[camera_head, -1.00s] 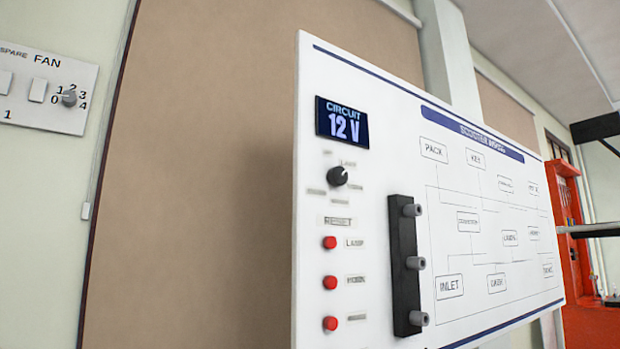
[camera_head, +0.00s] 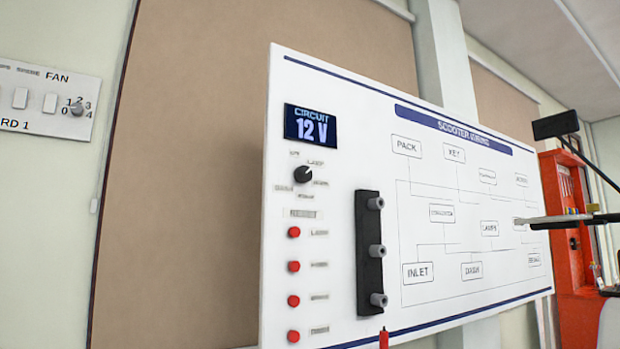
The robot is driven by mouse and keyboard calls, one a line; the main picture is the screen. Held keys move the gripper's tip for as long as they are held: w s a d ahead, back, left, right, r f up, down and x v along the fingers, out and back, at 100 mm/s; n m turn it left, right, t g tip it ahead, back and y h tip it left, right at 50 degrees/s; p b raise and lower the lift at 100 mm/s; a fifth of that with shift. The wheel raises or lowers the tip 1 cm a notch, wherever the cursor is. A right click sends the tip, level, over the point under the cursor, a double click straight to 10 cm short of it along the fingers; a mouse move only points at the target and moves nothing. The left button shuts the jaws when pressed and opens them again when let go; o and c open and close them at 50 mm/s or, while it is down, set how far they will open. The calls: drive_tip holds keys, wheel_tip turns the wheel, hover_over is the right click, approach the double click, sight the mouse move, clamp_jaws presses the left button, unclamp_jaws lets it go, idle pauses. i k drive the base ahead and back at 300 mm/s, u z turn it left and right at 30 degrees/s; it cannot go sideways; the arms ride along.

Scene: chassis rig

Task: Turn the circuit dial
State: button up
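The circuit dial (camera_head: 303,174) is a small black round knob on the white board (camera_head: 335,85). A light mark on it appears to point up and to the right, towards the label reading LAMP. Small labels ring the dial, and most are too blurred to read. Above it a dark display (camera_head: 311,126) reads CIRCUIT 12 V. My gripper is not recognisable in the view, and nothing touches the dial.
Several red buttons (camera_head: 294,232) run down below the dial. A black strip with grey posts (camera_head: 370,252) projects to its right. A FAN switch panel (camera_head: 45,98) hangs at far left. A black-and-grey bar (camera_head: 570,218) and a red cabinet (camera_head: 568,190) stand at right.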

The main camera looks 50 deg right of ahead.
sight(304, 173)
drive_tip(key=k, duration=0.5)
drive_tip(key=z, duration=1.1)
drive_tip(key=i, duration=0.5)
drive_tip(key=u, duration=0.05)
